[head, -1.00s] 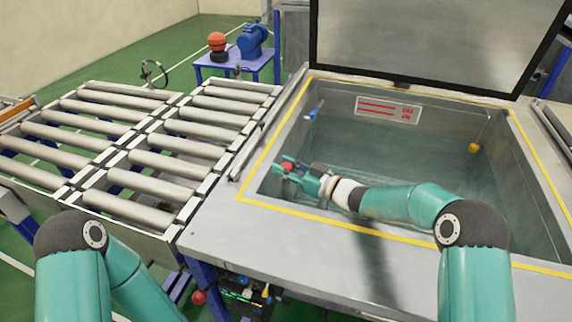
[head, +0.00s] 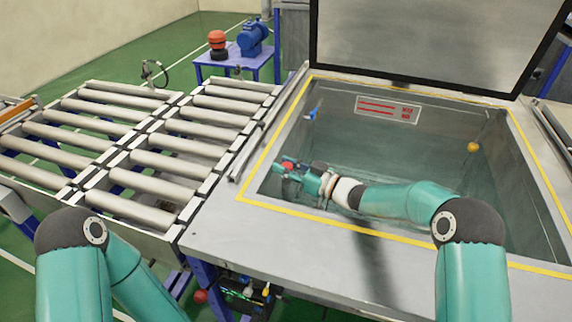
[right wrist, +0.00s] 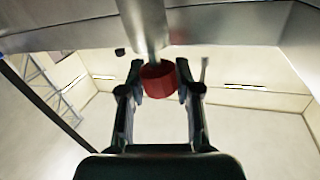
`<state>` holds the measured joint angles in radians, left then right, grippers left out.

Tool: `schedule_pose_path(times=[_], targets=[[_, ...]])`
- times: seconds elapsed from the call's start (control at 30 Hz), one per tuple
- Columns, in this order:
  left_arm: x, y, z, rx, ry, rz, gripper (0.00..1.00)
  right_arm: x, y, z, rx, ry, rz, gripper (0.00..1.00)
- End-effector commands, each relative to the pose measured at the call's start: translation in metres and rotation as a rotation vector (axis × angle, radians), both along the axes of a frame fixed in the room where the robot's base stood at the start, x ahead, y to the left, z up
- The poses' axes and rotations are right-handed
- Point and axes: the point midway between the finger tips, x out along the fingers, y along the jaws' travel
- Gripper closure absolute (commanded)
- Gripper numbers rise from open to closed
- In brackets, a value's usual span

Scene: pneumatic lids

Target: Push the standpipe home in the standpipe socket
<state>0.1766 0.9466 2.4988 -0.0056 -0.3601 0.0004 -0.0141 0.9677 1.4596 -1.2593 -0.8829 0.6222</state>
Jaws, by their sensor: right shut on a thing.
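The standpipe shows in the right wrist view as a grey pipe (right wrist: 145,25) with a red end (right wrist: 159,80). The red end also shows in the head view (head: 287,166), small, in the left part of the tank. My right gripper (right wrist: 160,78) has its two fingers on either side of the red end and is shut on it. In the head view my right gripper (head: 289,171) reaches leftward, low inside the tank. The standpipe socket cannot be made out, so I cannot tell how the pipe sits in it. My left gripper is out of view.
The open tank (head: 400,249) has a yellow-lined rim and a raised lid (head: 425,45). A yellow ball (head: 473,147) is at its right and a blue fitting (head: 312,114) at its back left. A roller conveyor (head: 150,160) stands to the left.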

Motion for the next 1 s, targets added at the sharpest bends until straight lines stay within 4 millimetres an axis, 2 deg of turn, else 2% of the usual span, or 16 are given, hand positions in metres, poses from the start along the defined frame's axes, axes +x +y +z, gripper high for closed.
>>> schedule_pose_path(times=[0.03, 0.7, 1.0], targets=[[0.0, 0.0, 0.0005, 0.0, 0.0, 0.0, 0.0, -0.0029, 0.0005, -0.014, -0.009, 0.034, 0.001, 1.0], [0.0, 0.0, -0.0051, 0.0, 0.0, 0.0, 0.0, -0.0026, 0.0003, -0.0208, -0.009, 0.035, 0.0, 1.0], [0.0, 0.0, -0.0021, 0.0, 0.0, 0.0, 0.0, -0.0026, 0.0001, -0.0146, -0.009, 0.035, 0.0, 1.0]])
